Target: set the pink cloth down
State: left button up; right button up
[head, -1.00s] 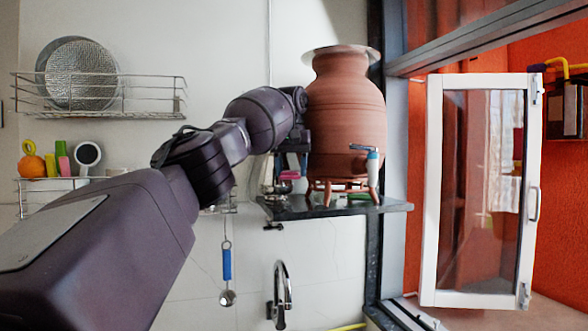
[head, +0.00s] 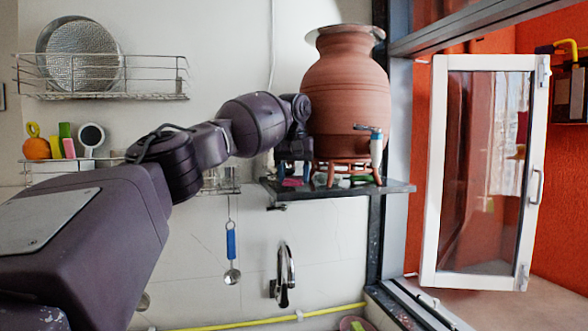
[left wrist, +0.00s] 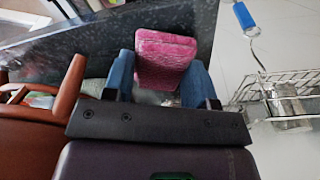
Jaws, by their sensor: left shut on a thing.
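The pink cloth (left wrist: 165,58) is a thick, textured pad held between the two blue fingers of my left gripper (left wrist: 160,75) in the left wrist view. In the head view my left gripper (head: 294,172) is at the left end of the dark stone shelf (head: 345,191), left of the clay waterpot's stand. Only a sliver of the cloth (head: 292,182) shows there, low over the shelf top. I cannot tell whether it touches the shelf. My right gripper is not in view.
The clay waterpot (head: 345,95) stands on a reddish legged stand (head: 330,172) close right of my gripper. Its tap (head: 375,145) faces forward. A wire rack with glasses (head: 221,185) is just left of the shelf. A faucet (head: 284,275) is below.

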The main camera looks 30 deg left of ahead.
pick_arm(q)
jog(key=shift+f, duration=0.65)
dwell(0.5)
jog(key=o, duration=1)
jog(key=shift+o, duration=0.2)
jog(key=r, duration=0.5)
jog(key=s+r, duration=0.1)
jog(key=r, duration=0.2)
jog(key=shift+d+r, duration=0.25)
jog(key=shift+d, duration=0.1)
jog(key=shift+s+r, duration=0.1)
jog(key=shift+r, duration=1.05)
